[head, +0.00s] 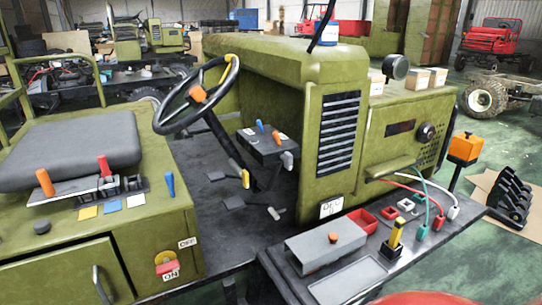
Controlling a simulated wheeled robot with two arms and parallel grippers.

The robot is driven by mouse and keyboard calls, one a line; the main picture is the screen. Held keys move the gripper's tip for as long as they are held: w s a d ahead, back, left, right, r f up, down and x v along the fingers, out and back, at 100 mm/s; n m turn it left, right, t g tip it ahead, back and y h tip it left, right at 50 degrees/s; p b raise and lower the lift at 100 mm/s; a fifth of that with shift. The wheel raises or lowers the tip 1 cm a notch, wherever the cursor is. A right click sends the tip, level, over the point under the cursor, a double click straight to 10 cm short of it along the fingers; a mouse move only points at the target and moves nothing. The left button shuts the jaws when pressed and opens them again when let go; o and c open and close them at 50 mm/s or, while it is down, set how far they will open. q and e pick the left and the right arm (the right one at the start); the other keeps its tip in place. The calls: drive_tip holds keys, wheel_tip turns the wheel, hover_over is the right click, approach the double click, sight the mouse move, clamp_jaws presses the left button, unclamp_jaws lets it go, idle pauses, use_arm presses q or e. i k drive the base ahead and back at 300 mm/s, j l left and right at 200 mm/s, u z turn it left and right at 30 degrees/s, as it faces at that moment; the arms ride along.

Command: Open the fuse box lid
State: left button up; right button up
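A grey box (312,254) with a flat lid sits on the dark side platform at the lower middle. It looks like the fuse box, though no label on it is readable. A small orange-red knob (333,237) is on its top, and the lid appears closed. Neither of my grippers shows in the head view, so their state and distance from the box cannot be seen.
The green hood (330,130) rises behind. A steering wheel (197,95) and grey seat (70,148) are left. A red object (405,298) shows at the bottom edge.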

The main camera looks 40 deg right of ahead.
sight(315, 248)
drive_tip(key=z, duration=1.75)
